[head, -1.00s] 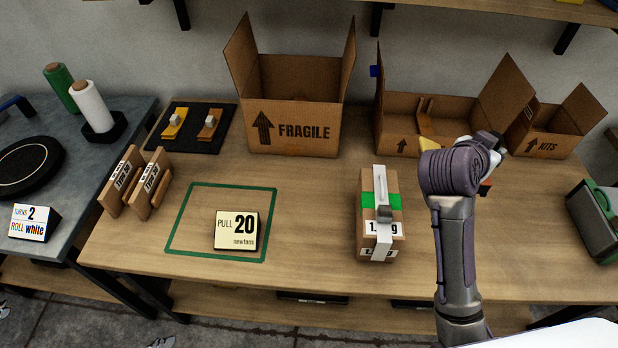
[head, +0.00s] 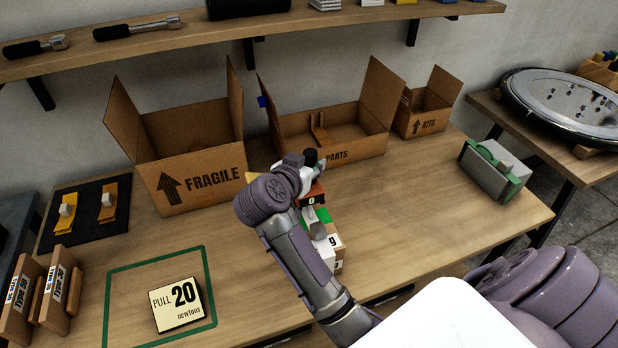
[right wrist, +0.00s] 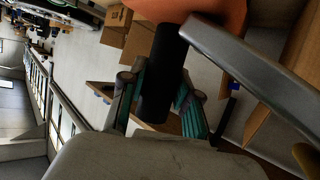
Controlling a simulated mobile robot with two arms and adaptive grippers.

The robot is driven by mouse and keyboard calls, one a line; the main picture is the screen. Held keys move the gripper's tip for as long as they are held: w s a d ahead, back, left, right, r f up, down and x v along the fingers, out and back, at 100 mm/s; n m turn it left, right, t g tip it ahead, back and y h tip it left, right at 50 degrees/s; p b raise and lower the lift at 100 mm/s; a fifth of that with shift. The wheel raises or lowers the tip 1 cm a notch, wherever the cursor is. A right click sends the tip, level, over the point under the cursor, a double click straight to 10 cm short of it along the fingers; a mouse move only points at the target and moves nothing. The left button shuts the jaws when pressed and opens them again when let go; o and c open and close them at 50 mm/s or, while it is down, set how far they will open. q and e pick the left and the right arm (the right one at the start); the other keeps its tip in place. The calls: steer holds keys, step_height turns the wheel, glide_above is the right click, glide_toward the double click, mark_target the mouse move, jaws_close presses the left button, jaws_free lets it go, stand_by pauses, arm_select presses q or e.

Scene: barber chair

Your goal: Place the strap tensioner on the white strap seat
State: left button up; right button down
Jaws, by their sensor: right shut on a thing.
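The strap tensioner (head: 312,196) has an orange-red body marked 0 and a black handle. My right gripper (head: 306,168) is shut on it in the head view. In the right wrist view the black handle (right wrist: 165,75) is between the green-padded fingers, with the orange body (right wrist: 215,12) at the top. The tensioner overlaps the top of the small strapped carton (head: 336,250) in the head view; I cannot tell whether they touch. The carton has a green band (head: 323,215) and a white strap (head: 324,250). My arm and the tensioner hide much of it, including the strap seat. My left gripper is not in view.
Open boxes marked FRAGILE (head: 205,183), PARTS (head: 355,150) and KITS (head: 428,122) stand at the back. A PULL 20 newtons sign (head: 176,305) lies inside a green outline. A grey-green case (head: 495,168) stands at right. Table right of the carton is clear.

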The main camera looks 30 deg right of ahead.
step_height(320, 180, down, 4)
steer(key=shift+f, duration=0.1)
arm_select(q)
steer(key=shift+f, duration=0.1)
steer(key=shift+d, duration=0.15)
arm_select(e)
steer(key=c, duration=0.8)
jaws_free()
steer(key=shift+c, duration=0.2)
